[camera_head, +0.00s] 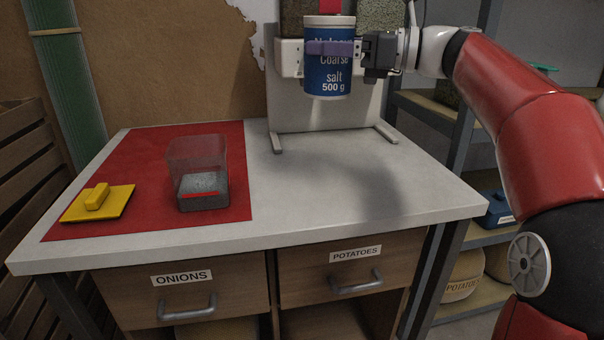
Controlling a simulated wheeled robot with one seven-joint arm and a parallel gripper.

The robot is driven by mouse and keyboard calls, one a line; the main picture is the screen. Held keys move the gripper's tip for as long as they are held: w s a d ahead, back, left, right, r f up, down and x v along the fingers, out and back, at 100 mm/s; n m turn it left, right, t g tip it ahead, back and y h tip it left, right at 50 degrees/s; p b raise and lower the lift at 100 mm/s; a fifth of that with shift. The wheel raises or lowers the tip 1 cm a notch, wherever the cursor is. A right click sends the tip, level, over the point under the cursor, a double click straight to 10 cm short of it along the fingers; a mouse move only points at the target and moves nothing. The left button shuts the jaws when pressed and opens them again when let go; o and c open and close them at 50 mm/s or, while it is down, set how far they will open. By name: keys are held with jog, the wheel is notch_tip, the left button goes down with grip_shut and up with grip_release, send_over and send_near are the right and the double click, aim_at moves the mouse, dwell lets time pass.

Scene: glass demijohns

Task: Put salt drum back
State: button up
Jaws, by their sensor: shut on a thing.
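The salt drum (328,82) is a blue cylinder with a white rim, lettered "Coarse salt 500 g". It is upright and held in the air above the back of the white table, in front of a white stand. My gripper (331,48) reaches in from the right and is shut around the drum's upper part. A purple finger crosses the drum's front and hides part of its lettering. The drum's underside is clear of the tabletop.
A clear square container (198,172) with grey grains stands on a red mat (150,150), beside a yellow lid (98,203). The white stand (288,112) has feet on the table (330,195). The table's middle and right are clear. Shelves (432,107) stand at right.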

notch_tip(320, 180, down, 19)
jog(key=b, duration=0.4)
jog(key=shift+d, duration=0.15)
jog(key=shift+f, duration=0.2)
jog(key=o, duration=1.4)
jog(key=shift+c, duration=0.2)
jog(key=shift+r, duration=0.2)
jog(key=d, duration=0.4)
jog(key=s+d, duration=0.1)
jog(key=d, duration=0.3)
jog(key=s+d, duration=0.1)
jog(key=d, duration=0.3)
jog(key=shift+s+f, duration=0.1)
jog(key=shift+s, duration=0.15)
jog(key=shift+a, duration=0.1)
